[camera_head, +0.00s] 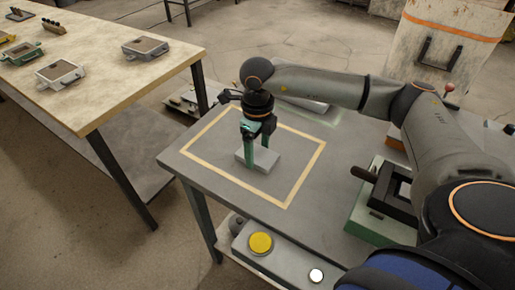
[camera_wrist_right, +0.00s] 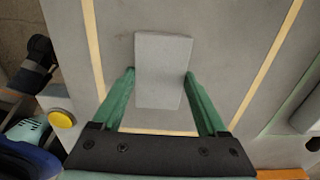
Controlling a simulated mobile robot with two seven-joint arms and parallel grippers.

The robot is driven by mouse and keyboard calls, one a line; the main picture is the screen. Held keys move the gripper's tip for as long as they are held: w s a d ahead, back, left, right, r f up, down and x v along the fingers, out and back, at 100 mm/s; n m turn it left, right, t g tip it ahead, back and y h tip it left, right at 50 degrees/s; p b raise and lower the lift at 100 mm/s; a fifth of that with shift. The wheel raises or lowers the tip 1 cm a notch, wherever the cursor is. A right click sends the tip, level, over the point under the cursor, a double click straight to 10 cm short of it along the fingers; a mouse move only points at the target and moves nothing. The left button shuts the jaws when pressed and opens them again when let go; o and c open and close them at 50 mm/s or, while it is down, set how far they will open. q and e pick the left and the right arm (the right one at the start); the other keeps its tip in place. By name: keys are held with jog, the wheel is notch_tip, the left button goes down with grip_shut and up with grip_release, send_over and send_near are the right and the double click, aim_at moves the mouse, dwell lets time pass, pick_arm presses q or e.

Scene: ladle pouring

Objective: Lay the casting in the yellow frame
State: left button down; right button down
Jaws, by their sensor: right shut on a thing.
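The casting is a plain light grey block (camera_head: 265,158), inside the outline of the yellow frame (camera_head: 307,175) on the grey table. My right gripper (camera_head: 258,153) comes down from above and is shut on the casting. In the right wrist view its green fingers (camera_wrist_right: 160,78) press on two opposite sides of the block (camera_wrist_right: 163,85). The frame's lines (camera_wrist_right: 265,65) run on both sides of the block and below it. I cannot tell whether the block touches the tabletop. A teal and dark part at the left edge of the wrist view may be my left gripper; its fingers are unclear.
A green fixture with a dark handled frame (camera_head: 373,208) stands to the right on the table. A yellow button (camera_head: 260,243) sits on a grey box at the front edge. A wooden table (camera_head: 100,75) at left holds several small boxes. Tabletop around the block is bare.

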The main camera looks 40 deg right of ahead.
aim_at(257, 154)
grip_release()
dwell(0.3)
notch_tip(257, 154, up, 12)
jog(key=shift+r+p, duration=0.15)
jog(key=shift+p, duration=0.15)
dwell(0.4)
